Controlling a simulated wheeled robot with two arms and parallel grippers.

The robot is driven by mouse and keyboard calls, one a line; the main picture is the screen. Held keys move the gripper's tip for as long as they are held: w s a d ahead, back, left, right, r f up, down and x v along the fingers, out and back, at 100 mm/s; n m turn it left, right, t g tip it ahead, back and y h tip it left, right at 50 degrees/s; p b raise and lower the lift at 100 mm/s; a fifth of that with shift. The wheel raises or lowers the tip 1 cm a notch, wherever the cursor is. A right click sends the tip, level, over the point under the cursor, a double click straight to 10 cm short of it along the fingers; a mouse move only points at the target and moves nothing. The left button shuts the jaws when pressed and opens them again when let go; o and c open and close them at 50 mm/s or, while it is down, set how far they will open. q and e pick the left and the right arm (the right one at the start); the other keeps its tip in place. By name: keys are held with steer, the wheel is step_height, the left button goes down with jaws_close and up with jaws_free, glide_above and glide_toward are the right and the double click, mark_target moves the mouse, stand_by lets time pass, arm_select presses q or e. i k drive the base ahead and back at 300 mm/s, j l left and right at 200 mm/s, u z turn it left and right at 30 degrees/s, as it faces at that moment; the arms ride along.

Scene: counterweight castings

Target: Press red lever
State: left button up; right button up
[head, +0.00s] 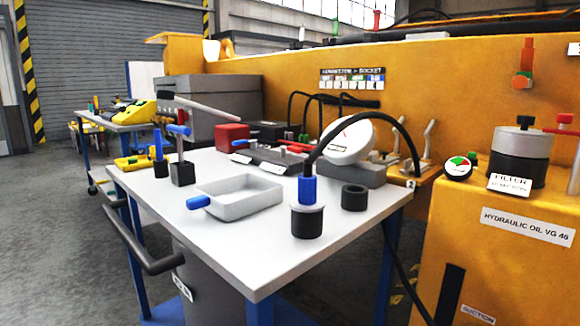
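Several red parts show in the head view, and I cannot tell for certain which is the red lever. A thin red handle (562,132) reaches right from beside the dark filter canister (520,155), at the right edge. An orange-red upright handle (525,58) sits on the yellow machine wall above it. A small red upright piece (377,20) stands at the machine's top, right of a green one (335,28). Neither of my grippers is in view.
A white-topped table (240,250) fills the middle, holding a grey tray (238,198), a black cup with a blue-ended hose (307,218), a black ring (354,197) and a white dial (348,140). The yellow machine (440,100) stands behind. Floor at left is clear.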

mark_target(296, 150)
steer(key=i+l+u, duration=0.15)
steer(key=l+u, duration=0.25)
steer(key=l, duration=0.15)
steer(key=i+l+u, duration=0.1)
steer(key=l+u, duration=0.25)
steer(key=l, duration=0.2)
steer(key=l+u, duration=0.4)
steer(key=l, duration=0.2)
